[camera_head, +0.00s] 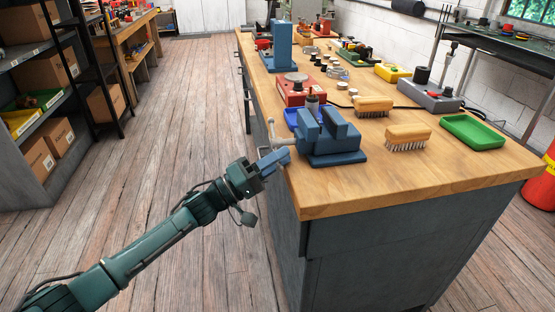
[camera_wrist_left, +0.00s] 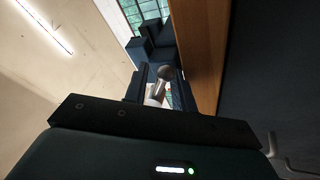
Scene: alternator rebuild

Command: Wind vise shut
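The blue vise (camera_head: 335,150) stands at the near left edge of the workbench, with a visible gap between its jaws. Its metal screw and handle bar (camera_head: 271,128) stick out to the left past the bench edge. My left gripper (camera_head: 274,160) is at the lower part of this handle, beside the vise. In the left wrist view, the bar's round knob (camera_wrist_left: 165,73) shows between the two fingers (camera_wrist_left: 160,92). The fingers stand apart, with some space beside the bar. The vise (camera_wrist_left: 154,42) also shows there, dark, beyond the fingers. My right gripper is not in view.
On the wooden bench (camera_head: 350,190) are two brushes (camera_head: 407,136), a green tray (camera_head: 473,132), a red device (camera_head: 297,92) and a blue press (camera_head: 282,48). The bench's side is close to my left gripper. The floor (camera_head: 190,110) to the left is clear.

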